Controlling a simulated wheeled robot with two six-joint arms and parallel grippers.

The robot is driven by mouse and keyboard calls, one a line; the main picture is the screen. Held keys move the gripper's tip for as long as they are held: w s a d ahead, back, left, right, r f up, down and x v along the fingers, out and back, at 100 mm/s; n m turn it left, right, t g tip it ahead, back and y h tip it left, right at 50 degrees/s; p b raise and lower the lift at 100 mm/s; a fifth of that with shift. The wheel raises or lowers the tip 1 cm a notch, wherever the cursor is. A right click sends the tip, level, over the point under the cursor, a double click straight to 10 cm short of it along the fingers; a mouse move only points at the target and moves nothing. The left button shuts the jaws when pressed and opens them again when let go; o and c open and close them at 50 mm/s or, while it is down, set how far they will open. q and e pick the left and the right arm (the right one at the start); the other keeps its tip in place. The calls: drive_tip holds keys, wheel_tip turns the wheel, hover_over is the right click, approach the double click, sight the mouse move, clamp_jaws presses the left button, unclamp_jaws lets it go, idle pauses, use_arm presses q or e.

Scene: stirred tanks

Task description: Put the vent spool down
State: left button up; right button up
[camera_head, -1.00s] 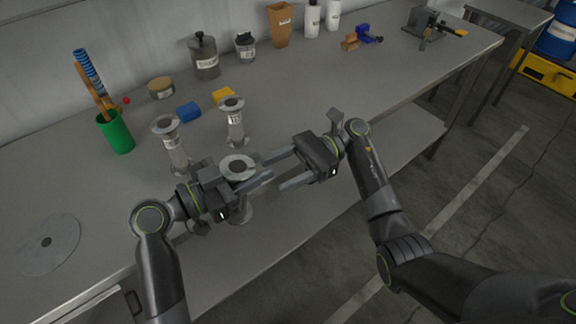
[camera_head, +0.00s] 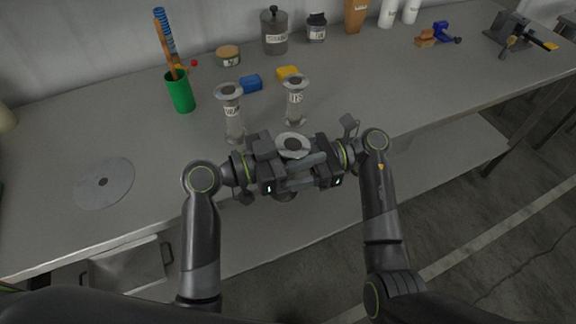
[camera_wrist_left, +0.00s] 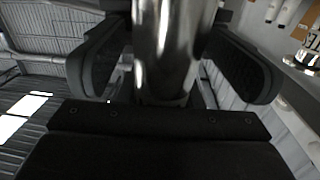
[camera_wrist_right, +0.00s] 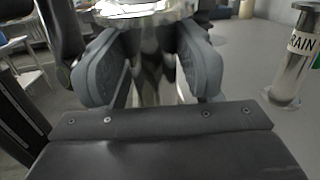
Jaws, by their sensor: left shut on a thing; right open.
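A metal flanged spool (camera_head: 292,145) stands upright between my two grippers at the bench's front edge; its label is hidden, so I cannot read whether it says vent. My left gripper (camera_head: 288,168) is shut on it; its shiny tube (camera_wrist_left: 165,50) shows between the fingers in the left wrist view. My right gripper (camera_head: 300,180) is open, its fingers on either side of the tube below the flange (camera_wrist_right: 145,12) in the right wrist view. Two similar spools stand on the bench, one left (camera_head: 233,118) and one right (camera_head: 296,100). A spool labelled DRAIN (camera_wrist_right: 298,55) shows in the right wrist view.
The grey bench (camera_head: 140,145) has bare room left of the spools, around a flat grey disc (camera_head: 104,182). A green cup (camera_head: 180,92) with tools, a blue block (camera_head: 251,84) and a yellow block (camera_head: 288,73) stand behind. Jars line the wall.

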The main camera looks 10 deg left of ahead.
use_arm(q)
drive_tip(key=shift+o, duration=0.2)
use_arm(e)
drive_tip(key=c, duration=1.1)
use_arm(q)
drive_tip(key=o, duration=1.2)
drive_tip(key=shift+c, duration=0.2)
use_arm(e)
drive_tip(key=shift+c, duration=0.4)
